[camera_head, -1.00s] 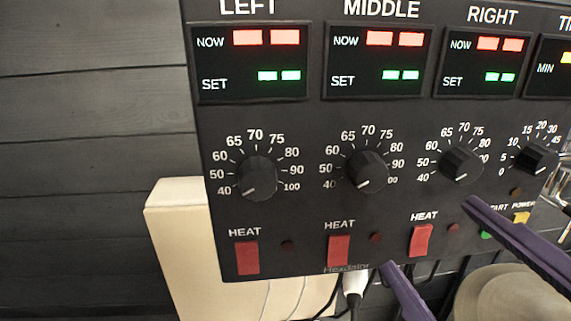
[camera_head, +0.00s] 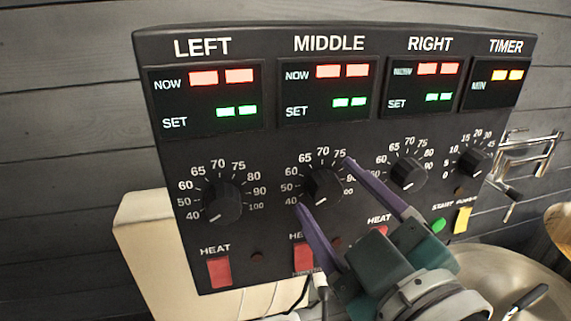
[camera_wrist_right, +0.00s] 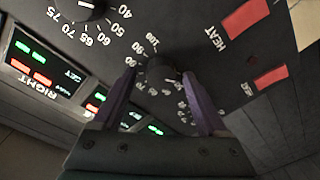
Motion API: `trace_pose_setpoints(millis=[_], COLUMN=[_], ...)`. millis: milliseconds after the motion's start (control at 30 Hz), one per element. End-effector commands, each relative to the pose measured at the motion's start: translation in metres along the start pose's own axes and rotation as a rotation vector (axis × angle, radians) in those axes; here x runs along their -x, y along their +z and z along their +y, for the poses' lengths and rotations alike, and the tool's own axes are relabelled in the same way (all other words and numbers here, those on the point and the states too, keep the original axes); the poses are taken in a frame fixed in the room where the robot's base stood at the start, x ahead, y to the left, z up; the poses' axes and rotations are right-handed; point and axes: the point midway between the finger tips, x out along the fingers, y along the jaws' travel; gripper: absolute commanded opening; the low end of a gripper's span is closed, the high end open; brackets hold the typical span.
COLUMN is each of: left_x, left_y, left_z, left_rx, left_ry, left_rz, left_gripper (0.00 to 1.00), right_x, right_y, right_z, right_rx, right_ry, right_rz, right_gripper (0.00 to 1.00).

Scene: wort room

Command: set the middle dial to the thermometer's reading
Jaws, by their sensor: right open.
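The middle dial (camera_head: 322,187) is a round black knob on the dark control panel, with a white scale from 40 upward around it. My right gripper (camera_head: 323,184) has its two purple fingers apart, one on each side of this dial. In the right wrist view the dial (camera_wrist_right: 160,73) also sits between the open fingertips; I cannot tell whether they touch it. Its pointer is hard to read here. The middle display (camera_head: 326,88) has red NOW and green SET blocks without legible digits. No thermometer is in view. My left gripper is not in view.
The left dial (camera_head: 221,203) and right dial (camera_head: 408,172) flank the middle one, with the timer dial (camera_head: 475,161) further right. Red heat switches (camera_head: 219,272) sit below. A green start button (camera_head: 438,225), a yellow power switch (camera_head: 462,220) and a metal vessel (camera_head: 500,272) are at right.

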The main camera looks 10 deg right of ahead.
Motion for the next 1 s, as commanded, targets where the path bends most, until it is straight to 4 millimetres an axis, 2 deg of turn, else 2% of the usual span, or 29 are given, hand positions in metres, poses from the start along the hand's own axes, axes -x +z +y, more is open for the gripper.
trace_pose_setpoints(millis=[167, 800, 833, 1000], left_x=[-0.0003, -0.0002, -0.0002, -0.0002], left_y=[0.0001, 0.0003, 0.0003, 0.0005], left_z=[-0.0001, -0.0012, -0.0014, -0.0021], left_rx=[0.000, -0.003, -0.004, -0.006], left_ry=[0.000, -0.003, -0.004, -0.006], left_rz=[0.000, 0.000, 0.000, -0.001], left_gripper=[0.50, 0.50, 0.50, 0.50], right_x=[0.0002, 0.0004, 0.0004, 0.0005], right_y=[0.0002, 0.0001, 0.0001, 0.0000], right_z=[-0.0002, -0.0002, -0.0002, -0.0002], right_rx=[0.000, 0.000, 0.000, -0.001], right_ry=[0.000, 0.000, 0.000, 0.000], right_rz=[0.000, 0.000, 0.000, 0.000], right_gripper=[0.74, 0.02, 0.00, 0.00])
